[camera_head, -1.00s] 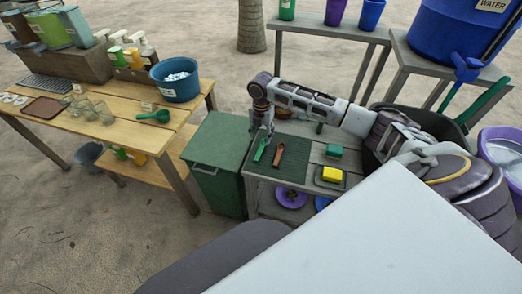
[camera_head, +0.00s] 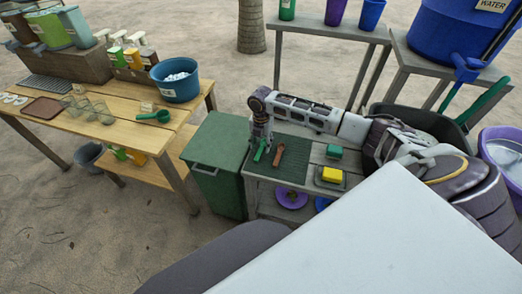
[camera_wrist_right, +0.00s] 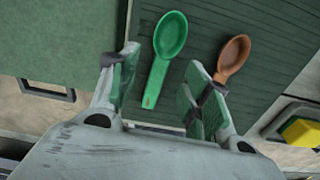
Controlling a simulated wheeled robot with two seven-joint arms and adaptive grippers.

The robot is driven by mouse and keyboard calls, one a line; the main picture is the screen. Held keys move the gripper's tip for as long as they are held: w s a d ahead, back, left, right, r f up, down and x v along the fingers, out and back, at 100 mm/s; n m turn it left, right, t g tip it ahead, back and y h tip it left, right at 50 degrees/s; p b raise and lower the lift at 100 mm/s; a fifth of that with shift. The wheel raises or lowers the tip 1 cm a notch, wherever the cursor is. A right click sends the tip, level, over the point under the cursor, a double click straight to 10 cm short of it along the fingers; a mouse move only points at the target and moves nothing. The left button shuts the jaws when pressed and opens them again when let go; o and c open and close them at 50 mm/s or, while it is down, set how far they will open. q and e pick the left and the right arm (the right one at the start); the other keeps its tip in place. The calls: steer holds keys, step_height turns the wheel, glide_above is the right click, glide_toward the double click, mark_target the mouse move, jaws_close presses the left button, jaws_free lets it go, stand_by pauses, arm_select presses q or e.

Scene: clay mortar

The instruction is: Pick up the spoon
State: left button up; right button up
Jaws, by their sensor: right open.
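A green spoon (camera_head: 260,153) lies on a dark green ribbed mat (camera_head: 297,178) on the low grey table. A brown spoon (camera_head: 278,156) lies to its right. In the right wrist view, the green spoon (camera_wrist_right: 170,38) has its bowl beyond my fingertips and its handle between my fingers, nearer the left one. The brown spoon (camera_wrist_right: 234,56) is outside the right finger. My right gripper (camera_wrist_right: 162,80) is open and empty, above the green spoon. In the head view, my right gripper (camera_head: 262,138) covers part of this spoon. My left gripper is not in view.
A green bin (camera_head: 215,160) stands directly left of the low table. A yellow sponge (camera_head: 332,174) and a green block (camera_head: 334,151) lie to the right. A wooden table (camera_head: 92,138) with glasses and a green scoop (camera_head: 155,116) stands further left.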

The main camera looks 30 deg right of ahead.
mark_target(261, 150)
steer(key=shift+f, duration=1.1)
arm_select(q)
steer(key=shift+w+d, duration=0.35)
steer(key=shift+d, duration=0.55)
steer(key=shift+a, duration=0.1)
arm_select(e)
steer(key=shift+c, duration=0.4)
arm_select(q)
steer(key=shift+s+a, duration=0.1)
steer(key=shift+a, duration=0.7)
arm_select(e)
steer(key=c, duration=0.8)
